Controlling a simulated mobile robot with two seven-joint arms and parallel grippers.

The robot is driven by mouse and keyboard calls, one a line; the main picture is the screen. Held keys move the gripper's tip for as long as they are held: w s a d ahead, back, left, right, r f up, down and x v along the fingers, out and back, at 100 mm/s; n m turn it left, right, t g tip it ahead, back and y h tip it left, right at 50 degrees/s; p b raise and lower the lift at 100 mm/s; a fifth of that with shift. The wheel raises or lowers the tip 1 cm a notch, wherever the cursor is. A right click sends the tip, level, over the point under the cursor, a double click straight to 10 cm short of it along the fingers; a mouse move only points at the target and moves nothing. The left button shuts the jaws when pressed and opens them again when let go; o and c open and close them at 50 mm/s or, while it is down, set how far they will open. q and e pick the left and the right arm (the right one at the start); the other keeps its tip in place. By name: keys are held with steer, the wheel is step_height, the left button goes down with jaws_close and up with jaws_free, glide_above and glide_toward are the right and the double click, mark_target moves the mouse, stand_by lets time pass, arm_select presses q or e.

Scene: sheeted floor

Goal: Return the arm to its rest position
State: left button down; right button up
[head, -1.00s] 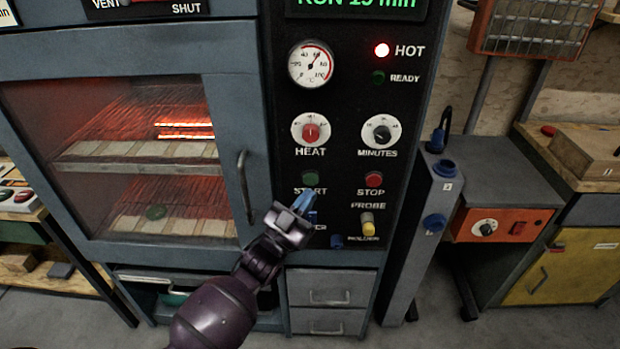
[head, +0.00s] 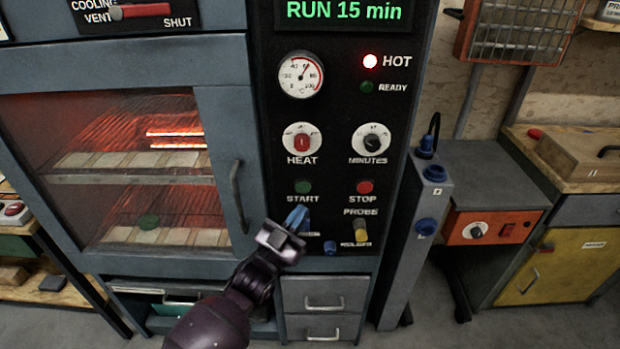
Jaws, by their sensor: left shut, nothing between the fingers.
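My left arm comes up from the bottom of the head view, dark purple. Its gripper (head: 297,218) is shut and empty, with blue fingertips in front of the oven's control panel (head: 330,115), below the green START button (head: 303,187). It hides part of the panel's lower labels. Whether the fingertips touch the panel I cannot tell. My right gripper is not in view.
The oven door (head: 220,120) is closed, with glowing elements and pale pieces on racks inside. A grey post (head: 412,245) and an orange-fronted unit (head: 490,228) stand to the right.

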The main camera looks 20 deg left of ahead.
arm_select(q)
steer(key=s+a+f+n+g+y, duration=0.2)
steer(key=s+a+f+g+y, duration=0.1)
steer(key=f, duration=0.3)
steer(key=s+a+f+n+g+y, duration=0.2)
steer(key=s+a+f+g+y, duration=0.1)
steer(key=s+f+y, duration=0.15)
steer(key=s+a+f+n+g, duration=0.1)
steer(key=s+a+f+g, duration=0.1)
steer(key=s+f, duration=0.3)
steer(key=s+a+f+n+g+y, duration=0.1)
steer(key=s+f, duration=0.4)
steer(key=s, duration=0.8)
steer(key=shift+a+f+g, duration=0.35)
steer(key=shift+a+g, duration=0.45)
steer(key=shift+a, duration=0.05)
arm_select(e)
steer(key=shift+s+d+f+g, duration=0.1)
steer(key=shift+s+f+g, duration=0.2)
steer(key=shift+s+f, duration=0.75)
arm_select(q)
steer(key=shift+y, duration=0.25)
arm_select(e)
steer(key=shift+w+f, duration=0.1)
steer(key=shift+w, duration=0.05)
